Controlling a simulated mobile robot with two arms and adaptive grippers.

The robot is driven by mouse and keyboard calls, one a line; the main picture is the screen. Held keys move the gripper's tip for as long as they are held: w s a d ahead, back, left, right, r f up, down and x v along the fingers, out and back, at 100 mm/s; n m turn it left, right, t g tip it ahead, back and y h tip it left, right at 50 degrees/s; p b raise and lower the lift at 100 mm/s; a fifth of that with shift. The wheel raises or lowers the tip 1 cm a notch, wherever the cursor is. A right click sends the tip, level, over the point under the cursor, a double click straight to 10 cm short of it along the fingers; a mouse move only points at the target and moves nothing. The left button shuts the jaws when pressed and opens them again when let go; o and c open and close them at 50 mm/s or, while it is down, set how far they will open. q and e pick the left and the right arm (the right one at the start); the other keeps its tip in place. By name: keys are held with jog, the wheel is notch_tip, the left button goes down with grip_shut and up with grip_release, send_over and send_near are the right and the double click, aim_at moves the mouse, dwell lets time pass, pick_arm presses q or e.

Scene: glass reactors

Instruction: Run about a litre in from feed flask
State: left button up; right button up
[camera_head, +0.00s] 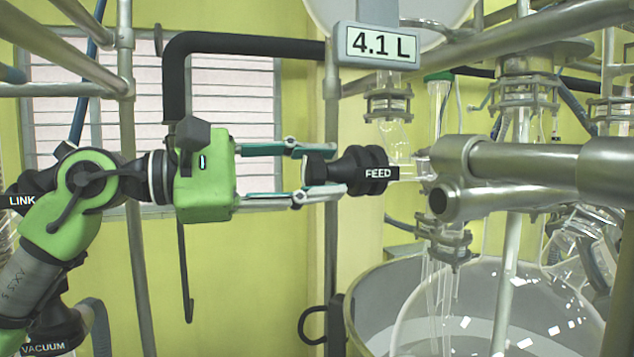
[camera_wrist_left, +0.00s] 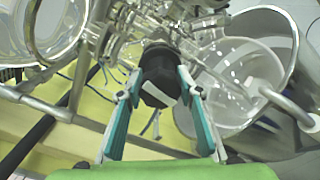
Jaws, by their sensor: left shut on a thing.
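The feed valve knob (camera_head: 362,170), black with a white FEED label, sits on a glass stub below the feed flask (camera_head: 412,18). The flask's display (camera_head: 377,46) reads 4.1 L. My left gripper (camera_head: 318,172) has its fingertips at the knob's left end and is shut on it; in the left wrist view the knob (camera_wrist_left: 160,82) lies between the two fingers (camera_wrist_left: 158,95). A large glass vessel (camera_head: 545,315) stands at the lower right in a metal bath. My right gripper is not in view.
Metal pipes (camera_head: 520,160) and clamps lie close to the right of the knob. A vertical post (camera_head: 331,240) stands behind the fingers. A black padded bar (camera_head: 250,44) runs above the gripper. The bath rim (camera_head: 375,275) is below right.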

pick_arm(q)
jog(key=shift+m, duration=0.4)
jog(key=o, duration=1.1)
jog(key=v, duration=1.2)
